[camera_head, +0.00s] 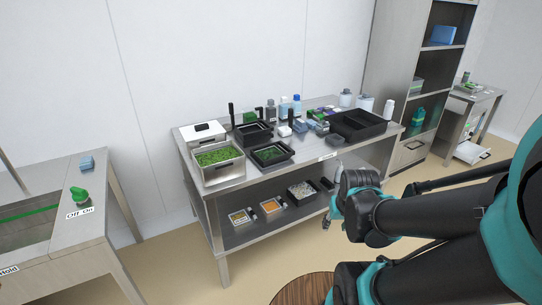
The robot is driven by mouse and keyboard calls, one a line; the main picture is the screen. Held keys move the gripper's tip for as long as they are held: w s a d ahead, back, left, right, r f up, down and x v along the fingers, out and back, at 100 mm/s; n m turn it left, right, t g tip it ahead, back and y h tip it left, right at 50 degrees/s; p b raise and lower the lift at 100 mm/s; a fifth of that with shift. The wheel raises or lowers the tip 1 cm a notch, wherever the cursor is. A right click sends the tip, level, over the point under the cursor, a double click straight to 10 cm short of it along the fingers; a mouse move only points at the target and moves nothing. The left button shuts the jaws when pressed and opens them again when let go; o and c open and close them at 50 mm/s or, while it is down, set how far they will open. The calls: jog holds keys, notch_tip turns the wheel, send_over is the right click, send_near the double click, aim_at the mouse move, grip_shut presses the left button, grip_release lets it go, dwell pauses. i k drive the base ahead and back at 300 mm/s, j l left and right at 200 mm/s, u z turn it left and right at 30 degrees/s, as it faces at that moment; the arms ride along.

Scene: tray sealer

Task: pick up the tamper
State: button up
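I cannot tell for certain which item is the tamper. Candidates are a dark upright handle (231,115) at the back left of the steel table, a second dark upright piece (291,117) near the table's middle, and a short dark piece (271,110) between them. All are small in this view and their lower parts are partly hidden by other items. My gripper (332,212) is in front of the table's front edge, right of centre, well apart from these pieces. Its fingers are small and partly hidden by my arm, so their opening is unclear.
The steel table (215,186) is crowded: a steel pan of greens (219,174), black trays (271,162), a large black tray (375,134) and several bottles. Its lower shelf holds food trays (302,198). Another steel bench (100,230) stands left; a cabinet (390,45) stands right.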

aim_at(300, 126)
jog(key=i+l+u, duration=0.25)
jog(key=i+l, duration=0.3)
jog(key=i+l+u, duration=0.25)
jog(key=i+l, duration=0.25)
jog(key=l, duration=0.2)
